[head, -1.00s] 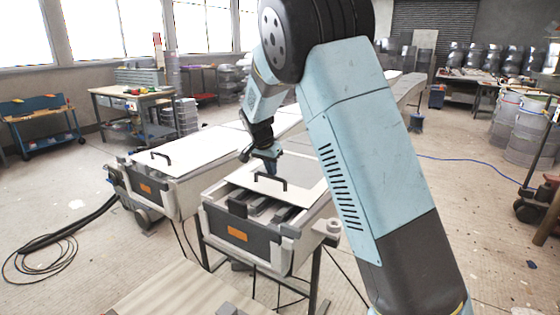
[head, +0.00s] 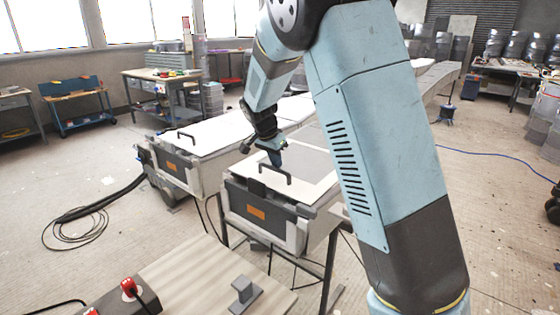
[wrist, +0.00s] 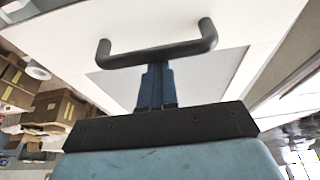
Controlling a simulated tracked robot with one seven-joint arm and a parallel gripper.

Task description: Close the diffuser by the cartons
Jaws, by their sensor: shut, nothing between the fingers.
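The nearer diffuser is a grey box with an orange label (head: 257,212) and a white sliding lid (head: 312,180) with a dark bar handle. In the head view the lid lies over the box, its front edge close to the dark front panel; I cannot tell whether any gap is left there. My gripper (head: 275,160) is shut and empty, its tips down at the handle (head: 288,178). In the wrist view the blue fingers (wrist: 155,84) are right against the handle bar (wrist: 155,52), not around it. Brown cartons (wrist: 55,110) show at the left of the wrist view.
A second similar box (head: 172,167) with a white lid and handle stands to the left. A wooden table (head: 195,270) with a red-knobbed control box (head: 130,288) is in front. A black hose (head: 100,205) lies on the floor at left.

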